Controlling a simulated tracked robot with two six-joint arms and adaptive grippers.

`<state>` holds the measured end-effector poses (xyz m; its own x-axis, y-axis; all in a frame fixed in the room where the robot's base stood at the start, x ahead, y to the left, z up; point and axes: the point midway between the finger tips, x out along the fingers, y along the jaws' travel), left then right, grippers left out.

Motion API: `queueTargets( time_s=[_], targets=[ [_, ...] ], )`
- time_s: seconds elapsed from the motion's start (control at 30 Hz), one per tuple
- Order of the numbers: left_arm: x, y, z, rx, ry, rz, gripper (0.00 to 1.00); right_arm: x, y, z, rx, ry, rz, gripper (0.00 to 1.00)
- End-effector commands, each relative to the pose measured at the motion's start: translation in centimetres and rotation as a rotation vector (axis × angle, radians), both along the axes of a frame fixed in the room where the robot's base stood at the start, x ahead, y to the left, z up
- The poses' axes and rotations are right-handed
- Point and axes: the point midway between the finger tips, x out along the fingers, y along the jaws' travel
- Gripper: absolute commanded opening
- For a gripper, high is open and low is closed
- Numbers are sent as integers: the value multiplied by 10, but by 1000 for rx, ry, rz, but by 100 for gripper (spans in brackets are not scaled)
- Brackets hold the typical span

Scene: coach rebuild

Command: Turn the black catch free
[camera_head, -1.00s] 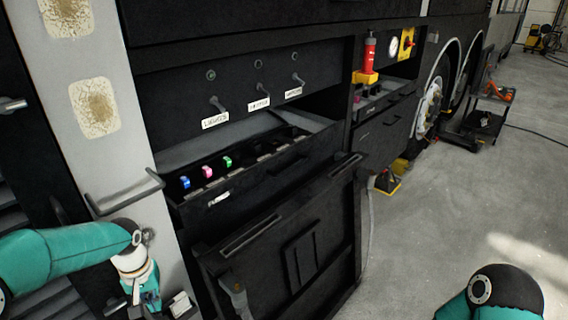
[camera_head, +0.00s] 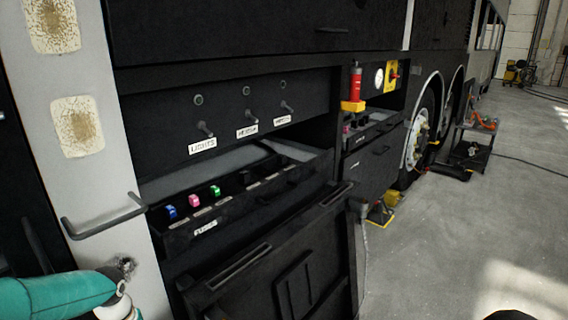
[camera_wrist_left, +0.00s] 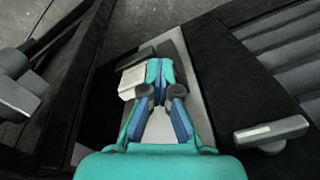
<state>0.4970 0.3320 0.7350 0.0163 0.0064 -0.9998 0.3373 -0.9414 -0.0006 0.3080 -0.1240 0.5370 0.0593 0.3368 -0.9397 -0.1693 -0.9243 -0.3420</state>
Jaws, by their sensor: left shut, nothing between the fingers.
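My left gripper (camera_wrist_left: 160,92) is shut and empty in the left wrist view. Its fingertips are in front of a pale block (camera_wrist_left: 133,82) and a dark bar (camera_wrist_left: 137,58) on a light grey panel (camera_wrist_left: 190,98). A dark piece (camera_wrist_left: 173,48) just beyond the fingertips may be the black catch; the fingers partly hide it, and I cannot tell whether they touch it. My right gripper is out of view.
A grey lever handle (camera_wrist_left: 272,133) stands right of my gripper, and another grey fitting (camera_wrist_left: 18,88) is at left. In the head view a bar handle (camera_head: 105,218) sticks out above my arm. An open fuse drawer (camera_head: 238,213) juts out.

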Motion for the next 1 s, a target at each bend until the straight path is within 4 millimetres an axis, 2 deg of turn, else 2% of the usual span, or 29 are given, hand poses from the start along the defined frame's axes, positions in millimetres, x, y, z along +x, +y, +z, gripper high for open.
queueTargets(
  time_s=[0.03,1.0],
  targets=[
    [-4,-3,-11,-8,19,-4,0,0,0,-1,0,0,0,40],
    [-9,5,-13,-6,23,0,0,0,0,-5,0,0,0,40]
  ],
)
